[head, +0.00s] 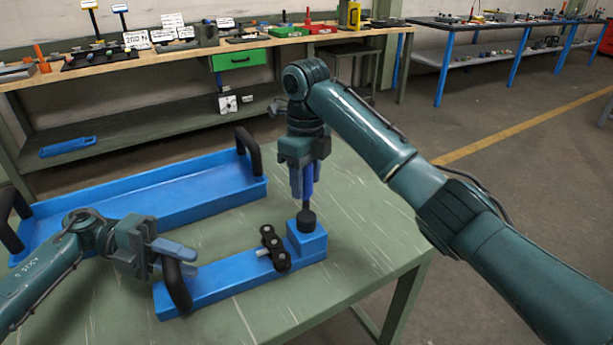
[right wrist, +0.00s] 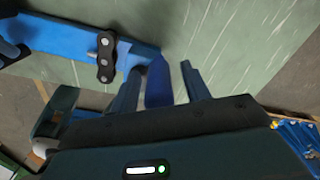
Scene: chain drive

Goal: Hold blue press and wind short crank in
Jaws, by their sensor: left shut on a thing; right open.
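The blue press (head: 225,285) lies on the green table, with a raised block at its right end and a black loop handle (head: 177,287) at its left end. My left gripper (head: 172,258) is shut on that loop handle. A dark blue upright grip (head: 308,185), apparently the short crank, stands above the block on a dark stem with a round black collar. My right gripper (head: 303,180) points down with open fingers either side of the grip. In the right wrist view the grip (right wrist: 159,82) sits between the fingers, with a gap at the right finger.
A black chain piece (head: 274,247) sits at the side of the press beside the block. A large blue tray (head: 140,205) with black handles stands behind. The table's right part is clear. Workbenches (head: 190,50) line the back.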

